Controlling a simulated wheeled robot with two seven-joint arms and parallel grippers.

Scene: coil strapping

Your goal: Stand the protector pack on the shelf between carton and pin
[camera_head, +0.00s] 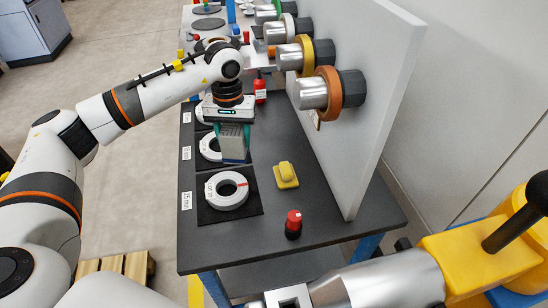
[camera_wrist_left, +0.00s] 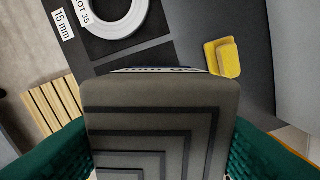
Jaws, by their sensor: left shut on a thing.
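My left gripper (camera_head: 234,137) has its teal fingers shut on a grey block, the protector pack (camera_head: 234,146). The pack is held above the dark table, over the area by the second white ring. In the left wrist view the pack (camera_wrist_left: 160,125) fills the lower middle, with dark stepped lines on its face and a teal finger at each side. I cannot make out the shelf, the carton or the pin for certain. My right gripper does not show.
A yellow block (camera_head: 286,175) and a red-topped black cylinder (camera_head: 293,224) stand on the table (camera_head: 255,234). An upright grey panel (camera_head: 365,150) bears several metal rollers. A yellow-and-silver device (camera_head: 480,258) fills the lower right.

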